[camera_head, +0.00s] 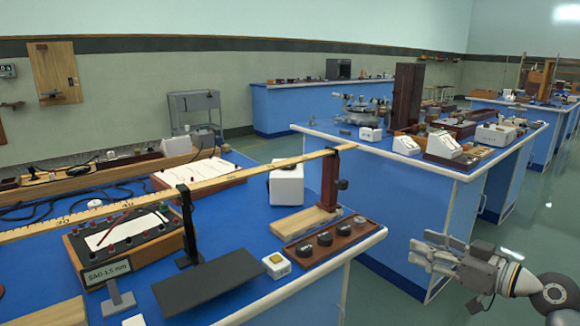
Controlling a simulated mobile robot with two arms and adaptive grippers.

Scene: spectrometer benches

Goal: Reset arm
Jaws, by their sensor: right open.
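My right gripper (428,253) is at the lower right, pointing left, with my right arm coming in from the right edge. It is open and empty, held in the air over the floor beside the near blue bench (345,267). It touches nothing that I can see. My left gripper is not in view.
The near bench carries a long metre rule (110,198) on stands, a black plate (208,283), a tray of dark round weights (326,243) and a white block (286,183). A second blue bench (400,208) with instruments stands behind. Green floor (530,220) is open at right.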

